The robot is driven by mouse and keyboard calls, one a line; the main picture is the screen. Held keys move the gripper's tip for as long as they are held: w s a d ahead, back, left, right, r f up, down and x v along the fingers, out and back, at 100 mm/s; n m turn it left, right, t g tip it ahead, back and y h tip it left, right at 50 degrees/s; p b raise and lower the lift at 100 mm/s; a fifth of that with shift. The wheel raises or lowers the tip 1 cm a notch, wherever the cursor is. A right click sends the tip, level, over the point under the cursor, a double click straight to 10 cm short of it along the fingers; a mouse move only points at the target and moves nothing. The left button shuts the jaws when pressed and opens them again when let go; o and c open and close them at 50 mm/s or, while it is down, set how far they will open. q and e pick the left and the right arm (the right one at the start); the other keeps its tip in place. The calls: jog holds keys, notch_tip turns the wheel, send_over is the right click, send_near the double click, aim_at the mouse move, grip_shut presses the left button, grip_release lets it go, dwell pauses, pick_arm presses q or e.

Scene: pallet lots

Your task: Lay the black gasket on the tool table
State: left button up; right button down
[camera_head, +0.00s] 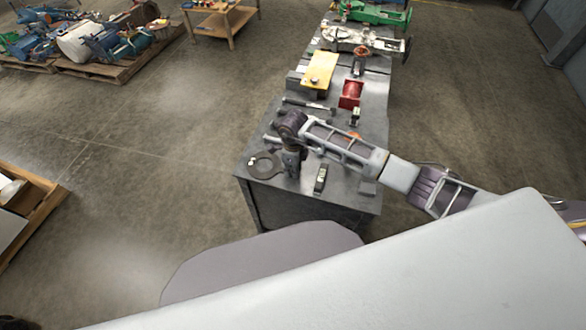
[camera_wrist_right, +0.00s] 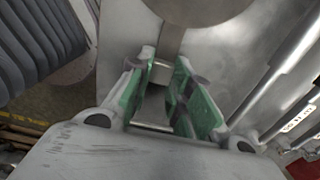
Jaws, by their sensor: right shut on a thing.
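The black gasket (camera_head: 252,169), a flat dark ring with a tab, is over the near left corner of the grey tool table (camera_head: 345,190). My right gripper (camera_head: 289,168) points down beside the ring and is shut on its tab. In the right wrist view the tab of the gasket (camera_wrist_right: 200,8) runs down between the green-padded fingers of the gripper (camera_wrist_right: 165,85). Only the ring's lower edge shows there. I cannot tell whether the gasket touches the tabletop. My left gripper is not in view.
A small dark block (camera_head: 320,178) lies right of the gripper. A hammer-like tool (camera_head: 308,104), a red part (camera_head: 351,94) and a yellow box (camera_head: 320,70) are farther back. Green machinery (camera_head: 372,12) is at the far end.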

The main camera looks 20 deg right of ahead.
jog(key=shift+f, duration=0.1)
jog(key=c, duration=1.7)
grip_release()
jog(key=o, duration=0.4)
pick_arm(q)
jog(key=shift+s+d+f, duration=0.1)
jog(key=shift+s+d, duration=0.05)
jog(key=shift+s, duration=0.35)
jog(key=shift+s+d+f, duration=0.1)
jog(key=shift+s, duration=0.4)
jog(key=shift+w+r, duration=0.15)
